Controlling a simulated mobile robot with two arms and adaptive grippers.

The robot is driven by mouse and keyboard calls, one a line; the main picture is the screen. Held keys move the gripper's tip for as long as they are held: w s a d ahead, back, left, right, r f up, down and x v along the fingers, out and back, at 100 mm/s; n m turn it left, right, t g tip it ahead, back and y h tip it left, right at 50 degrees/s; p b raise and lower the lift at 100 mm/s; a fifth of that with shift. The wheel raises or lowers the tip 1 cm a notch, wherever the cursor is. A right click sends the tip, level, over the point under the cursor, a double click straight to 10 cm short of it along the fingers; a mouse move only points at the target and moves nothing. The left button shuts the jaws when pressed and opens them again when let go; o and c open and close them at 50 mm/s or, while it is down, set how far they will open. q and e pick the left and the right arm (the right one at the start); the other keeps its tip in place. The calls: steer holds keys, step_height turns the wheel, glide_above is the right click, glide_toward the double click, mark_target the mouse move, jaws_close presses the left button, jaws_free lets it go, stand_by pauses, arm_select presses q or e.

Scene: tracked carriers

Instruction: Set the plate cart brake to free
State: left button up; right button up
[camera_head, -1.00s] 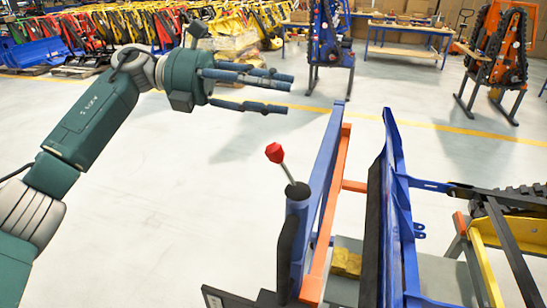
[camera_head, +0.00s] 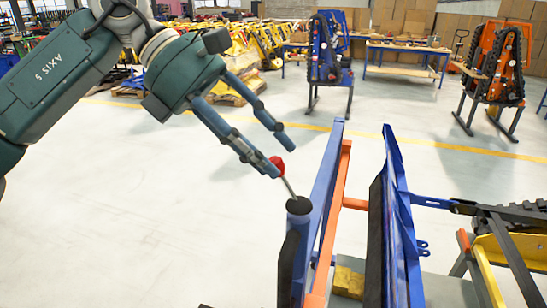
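The brake lever is a short metal rod with a red knob (camera_head: 277,166), tilted up and to the left from the top of a blue post (camera_head: 298,207). The post stands at the left of the plate cart (camera_head: 328,195), which has blue and orange rails. My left gripper (camera_head: 275,150) reaches down from the upper left, with its fingers spread apart. Its fingertips are at the red knob and partly overlap it in the view. I cannot tell whether they touch it. My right gripper is not in view.
A blue upright plate (camera_head: 398,220) stands right of the cart rails, with a yellow frame (camera_head: 487,272) and black track beyond. Tracked units on stands (camera_head: 330,60) and a workbench (camera_head: 408,50) are at the back. The floor at left is clear.

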arm_select(q)
steer(key=shift+x, duration=0.95)
steer(key=shift+c, duration=0.5)
jaws_close()
